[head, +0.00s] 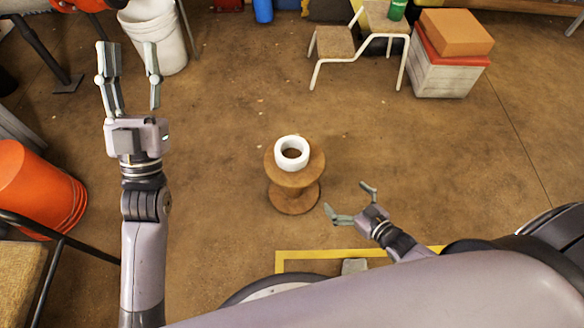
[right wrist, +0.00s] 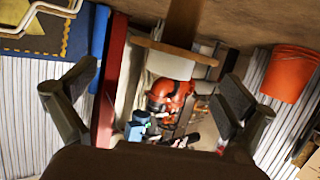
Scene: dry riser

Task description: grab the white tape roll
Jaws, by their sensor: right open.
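The white tape roll (head: 292,153) lies flat on top of a brown wooden spool (head: 294,197) on the floor, its hole facing up. My right gripper (head: 346,197) is open and empty, to the right of the spool and apart from it. In the right wrist view, the picture is upside down; the spool's top disc (right wrist: 190,52) and the pale tape roll (right wrist: 168,64) show between the spread fingers of my right gripper (right wrist: 160,82), some way beyond them. My left gripper (head: 125,48) is open and empty at the upper left, far from the roll.
A chair (head: 337,42) and a crate (head: 445,72) with a box on top stand at the back right. Yellow floor tape (head: 320,253) runs in front. Floor around the spool is clear.

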